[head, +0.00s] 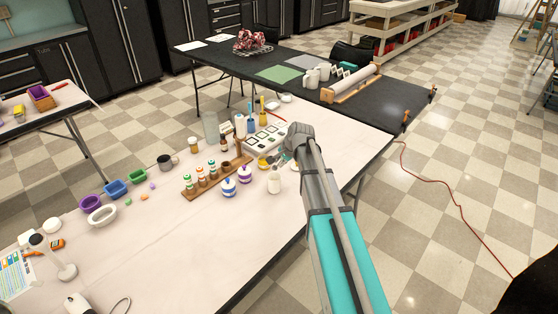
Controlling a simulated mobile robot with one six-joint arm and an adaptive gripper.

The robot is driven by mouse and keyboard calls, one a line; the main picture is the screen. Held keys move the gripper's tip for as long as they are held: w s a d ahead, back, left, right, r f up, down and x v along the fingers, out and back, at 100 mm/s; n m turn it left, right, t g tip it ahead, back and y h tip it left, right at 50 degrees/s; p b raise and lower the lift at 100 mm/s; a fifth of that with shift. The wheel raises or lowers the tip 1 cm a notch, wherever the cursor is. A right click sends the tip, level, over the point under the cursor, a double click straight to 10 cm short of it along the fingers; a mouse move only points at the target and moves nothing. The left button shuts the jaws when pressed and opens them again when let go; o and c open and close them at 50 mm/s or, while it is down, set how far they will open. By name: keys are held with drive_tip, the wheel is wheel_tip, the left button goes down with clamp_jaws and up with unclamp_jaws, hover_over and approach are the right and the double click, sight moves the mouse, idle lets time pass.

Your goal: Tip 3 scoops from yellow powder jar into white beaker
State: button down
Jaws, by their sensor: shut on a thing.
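My gripper (282,159) is at the far end of my arm, low over the right part of the white table. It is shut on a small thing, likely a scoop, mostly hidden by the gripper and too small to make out. A yellow thing (263,163), perhaps the yellow powder jar, is just left of the fingertips; I cannot tell whether they touch. A white beaker-like vessel (274,183) stands upright on the table, just in front of the gripper. Its inside is too small to read.
Two striped jars, one blue-topped (228,187) and one purple (244,174), stand left of the white vessel. A wooden rack (205,183) of small bottles is behind them. A white tray (265,138) with dark squares lies behind the gripper.

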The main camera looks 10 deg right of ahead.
drive_tip(key=shift+w+a+r, duration=0.1)
drive_tip(key=shift+w, duration=0.05)
drive_tip(key=shift+w+a+r+g+h+p, duration=0.2)
drive_tip(key=shift+g+h+p, duration=0.2)
drive_tip(key=shift+p, duration=0.3)
drive_tip(key=shift+w+a+r+g+h+p, duration=0.3)
drive_tip(key=shift+w+g+h+p, duration=0.3)
drive_tip(key=shift+g+p, duration=0.3)
drive_tip(key=shift+w+a+r+g+h+p, duration=0.25)
drive_tip(key=shift+g+h+p, duration=0.25)
drive_tip(key=shift+g, duration=0.4)
drive_tip(key=shift+h, duration=0.3)
drive_tip(key=shift+s, duration=0.2)
